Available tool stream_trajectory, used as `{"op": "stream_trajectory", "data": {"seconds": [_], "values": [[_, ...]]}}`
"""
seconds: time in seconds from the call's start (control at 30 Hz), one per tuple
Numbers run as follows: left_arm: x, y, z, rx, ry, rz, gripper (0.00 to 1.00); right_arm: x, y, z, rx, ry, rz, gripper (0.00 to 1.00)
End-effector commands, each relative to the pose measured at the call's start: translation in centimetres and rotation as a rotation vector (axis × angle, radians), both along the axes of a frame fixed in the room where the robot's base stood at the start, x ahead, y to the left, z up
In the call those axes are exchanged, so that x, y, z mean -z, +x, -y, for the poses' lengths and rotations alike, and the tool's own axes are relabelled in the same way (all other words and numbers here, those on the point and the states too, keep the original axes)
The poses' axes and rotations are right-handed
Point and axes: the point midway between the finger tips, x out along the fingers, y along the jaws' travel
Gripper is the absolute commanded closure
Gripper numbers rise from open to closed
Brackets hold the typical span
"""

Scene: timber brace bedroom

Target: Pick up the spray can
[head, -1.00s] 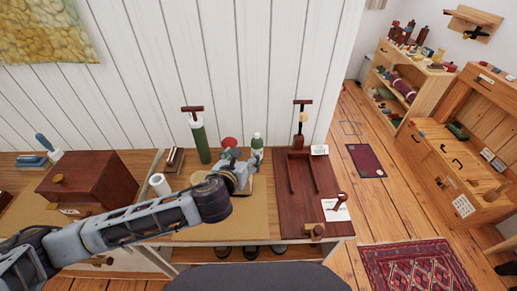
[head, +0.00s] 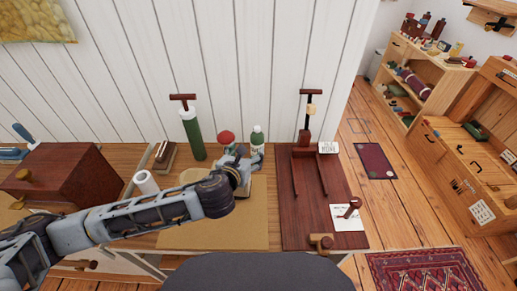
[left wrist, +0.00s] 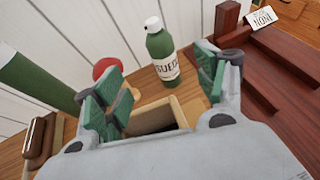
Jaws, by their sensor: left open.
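The spray can (head: 257,142), a green cylinder with a white cap and a pale label, stands upright near the back of the bench. In the left wrist view the spray can (left wrist: 162,52) shows a label with dark letters, partly readable as "SUEDE". My left gripper (head: 244,163) is just in front of it and hides its lower part in the head view. In the left wrist view the left gripper (left wrist: 160,84) is open and empty, its green-padded fingers spread, with the can beyond and between them. My right gripper is not in view.
A red-topped item (head: 226,138) stands close left of the can. A tall green pump (head: 193,135) is further left. An open wooden box (left wrist: 160,118) lies below the fingers. A dark red wooden stand (head: 305,220) is to the right, a brown box (head: 67,182) far left.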

Motion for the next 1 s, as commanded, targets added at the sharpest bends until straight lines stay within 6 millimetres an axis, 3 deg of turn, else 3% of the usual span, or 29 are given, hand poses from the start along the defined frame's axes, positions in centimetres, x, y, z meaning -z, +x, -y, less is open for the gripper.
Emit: {"op": "stream_trajectory", "data": {"seconds": [0.57,1.0], "values": [[0.3,0.2,0.1,0.0,0.0,0.001,0.28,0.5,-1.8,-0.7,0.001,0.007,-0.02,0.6],[1.8,3.6,1.0,-0.001,-0.001,0.001,0.28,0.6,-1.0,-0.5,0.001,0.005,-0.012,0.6]]}}
